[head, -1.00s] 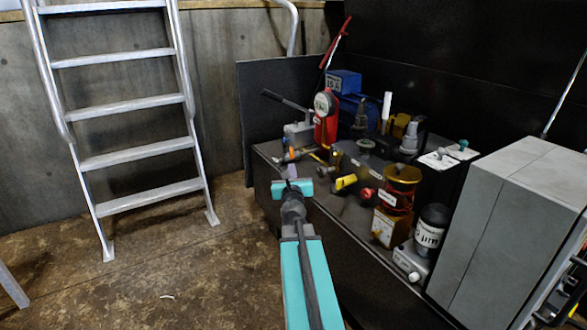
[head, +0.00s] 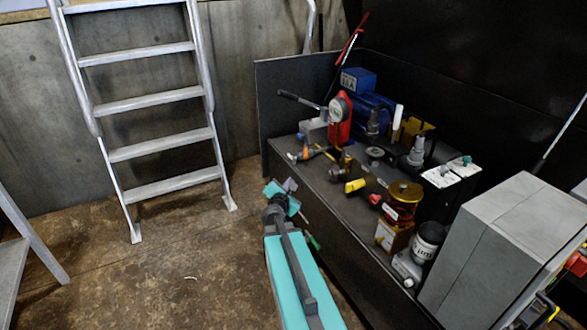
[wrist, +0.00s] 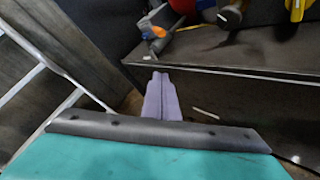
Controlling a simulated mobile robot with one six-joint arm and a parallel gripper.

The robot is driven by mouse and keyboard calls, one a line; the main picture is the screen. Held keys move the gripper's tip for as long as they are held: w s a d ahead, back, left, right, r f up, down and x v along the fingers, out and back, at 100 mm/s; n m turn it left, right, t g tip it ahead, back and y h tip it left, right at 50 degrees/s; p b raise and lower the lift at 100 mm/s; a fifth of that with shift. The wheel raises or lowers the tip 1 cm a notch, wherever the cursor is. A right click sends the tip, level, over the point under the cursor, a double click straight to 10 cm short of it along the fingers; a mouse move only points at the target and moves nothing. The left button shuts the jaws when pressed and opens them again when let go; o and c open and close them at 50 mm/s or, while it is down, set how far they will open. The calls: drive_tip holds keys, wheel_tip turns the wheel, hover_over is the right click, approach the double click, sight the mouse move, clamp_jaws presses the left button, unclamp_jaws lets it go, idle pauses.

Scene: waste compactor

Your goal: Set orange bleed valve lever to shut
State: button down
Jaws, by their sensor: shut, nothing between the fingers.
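The orange lever (head: 306,153) is at the far left end of the dark bench top, beside the base of the red gauge unit. In the wrist view the orange lever (wrist: 152,31) lies near the top, with a blue-grey tip. My gripper (head: 290,184) is off the bench's front left edge, in front of and below the lever, apart from it. Its two purple-grey fingers (wrist: 160,97) are together and empty in the wrist view. The lever's pivot and valve body are hard to make out.
A yellow handle (head: 355,185) and a red handle (head: 376,199) are on the bench (head: 318,185), right of the orange lever. The red gauge unit (head: 340,122) stands behind it. A grey cabinet (head: 500,250) is at right.

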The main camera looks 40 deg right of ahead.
drive_tip(key=s+a+f+m+g+y+p, duration=0.35)
drive_tip(key=s+a+m+p, duration=0.3)
drive_tip(key=a+p, duration=0.5)
drive_tip(key=s+a+f+m+g+y+p, duration=0.25)
drive_tip(key=s+a+m+g+p, duration=0.25)
drive_tip(key=s+a+p, duration=0.5)
drive_tip(key=s+a+r+m+g+y+p, duration=0.3)
drive_tip(key=s+a+r+p, duration=0.1)
drive_tip(key=s+a+p, duration=0.5)
drive_tip(key=s+a+r+m+g+y+p, duration=0.3)
drive_tip(key=s+a+p, duration=0.6)
drive_tip(key=a, duration=0.4)
drive_tip(key=shift+s+a+r+p, duration=0.35)
drive_tip(key=shift+s+r, duration=0.25)
drive_tip(key=shift+s, duration=0.2)
drive_tip(key=shift+s, duration=0.1)
